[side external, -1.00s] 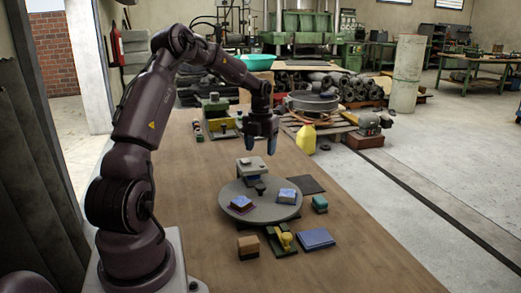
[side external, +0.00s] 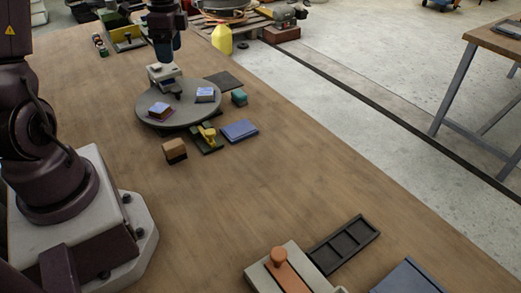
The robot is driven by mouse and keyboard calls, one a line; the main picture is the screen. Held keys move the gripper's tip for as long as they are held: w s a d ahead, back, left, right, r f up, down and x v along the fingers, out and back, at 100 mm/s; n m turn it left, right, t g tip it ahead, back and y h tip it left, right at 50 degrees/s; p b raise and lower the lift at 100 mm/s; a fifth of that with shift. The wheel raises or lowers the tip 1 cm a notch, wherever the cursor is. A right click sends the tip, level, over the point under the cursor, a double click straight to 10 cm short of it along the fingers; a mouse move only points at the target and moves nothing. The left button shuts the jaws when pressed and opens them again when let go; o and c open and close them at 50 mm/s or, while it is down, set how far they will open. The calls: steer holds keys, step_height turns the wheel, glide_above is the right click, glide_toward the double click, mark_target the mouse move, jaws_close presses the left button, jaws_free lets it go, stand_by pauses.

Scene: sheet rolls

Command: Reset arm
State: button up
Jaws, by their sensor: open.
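My gripper (side external: 166,55) hangs pointing down at the top left of the side external view, its blue-grey fingers open. It is over or just behind a small pale device (side external: 163,73) at the far edge of a round grey turntable (side external: 178,116); the exact gap cannot be told. I see nothing held between the fingers. Two small stacks lie on the turntable: a blue-topped reddish one (side external: 159,109) at the left and a blue-and-white one (side external: 205,94) at the right.
Around the turntable on the wooden table (side external: 230,200) lie a brown block (side external: 174,150), a green tray with a yellow piece (side external: 207,136), a blue pad (side external: 239,130) and a teal block (side external: 239,97). An orange-handled device (side external: 280,265) and dark slotted tray (side external: 345,243) are in front.

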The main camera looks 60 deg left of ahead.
steer(key=s+d+r+n+t, duration=0.2)
steer(key=s+d+r, duration=0.1)
steer(key=d, duration=0.4)
steer(key=s+d+r+n+t, duration=0.2)
steer(key=s+d+r, duration=0.2)
steer(key=d, duration=0.4)
steer(key=s+d+r+n+t, duration=0.2)
steer(key=s+d+r+n, duration=0.1)
steer(key=d, duration=0.5)
steer(key=shift+s+d+r, duration=0.25)
steer(key=shift+r, duration=0.6)
